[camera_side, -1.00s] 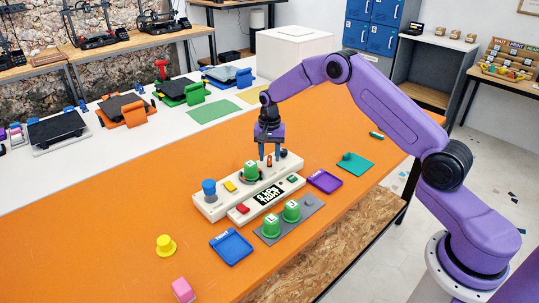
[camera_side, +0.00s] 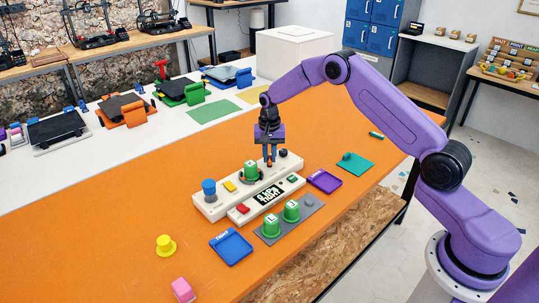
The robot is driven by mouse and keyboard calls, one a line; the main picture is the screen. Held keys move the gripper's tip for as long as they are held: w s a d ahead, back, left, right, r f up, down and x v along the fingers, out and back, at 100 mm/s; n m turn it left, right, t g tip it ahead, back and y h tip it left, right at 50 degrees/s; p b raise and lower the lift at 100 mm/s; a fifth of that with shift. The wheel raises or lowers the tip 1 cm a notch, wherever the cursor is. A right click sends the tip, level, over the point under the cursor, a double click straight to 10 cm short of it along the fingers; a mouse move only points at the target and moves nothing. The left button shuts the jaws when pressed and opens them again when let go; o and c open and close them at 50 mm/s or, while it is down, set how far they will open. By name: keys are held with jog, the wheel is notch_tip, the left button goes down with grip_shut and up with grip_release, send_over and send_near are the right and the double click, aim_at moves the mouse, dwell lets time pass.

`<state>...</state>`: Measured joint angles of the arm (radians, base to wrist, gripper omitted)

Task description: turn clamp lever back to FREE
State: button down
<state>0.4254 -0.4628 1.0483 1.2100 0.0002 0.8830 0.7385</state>
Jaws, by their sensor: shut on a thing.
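The clamp lever (camera_side: 270,163) is a small orange-red piece on the right part of the cream console (camera_side: 208,209), mostly hidden between my fingers. My gripper (camera_side: 270,161) points down over the console and is shut on the lever. The lever's exact angle and any FREE marking are too small to read. A green cup-like piece marked with a letter (camera_side: 250,170) sits in a dark round seat on the console, left of my gripper.
The console also bears a blue knob (camera_side: 209,188), a yellow button (camera_side: 230,186), a red button (camera_side: 242,208) and a display (camera_side: 268,196). In front lie a blue tray (camera_side: 231,247), a grey plate (camera_side: 318,204) with two green pieces, and a purple tray (camera_side: 324,181).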

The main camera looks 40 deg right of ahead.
aim_at(269, 157)
jog(key=n, duration=0.8)
jog(key=shift+n, duration=0.3)
jog(key=n, duration=0.4)
jog(key=shift+n, duration=2.1)
jog(key=c, duration=1.1)
grip_release()
jog(key=shift+r, duration=0.1)
notch_tip(269, 157, up, 17)
jog(key=shift+r, duration=0.15)
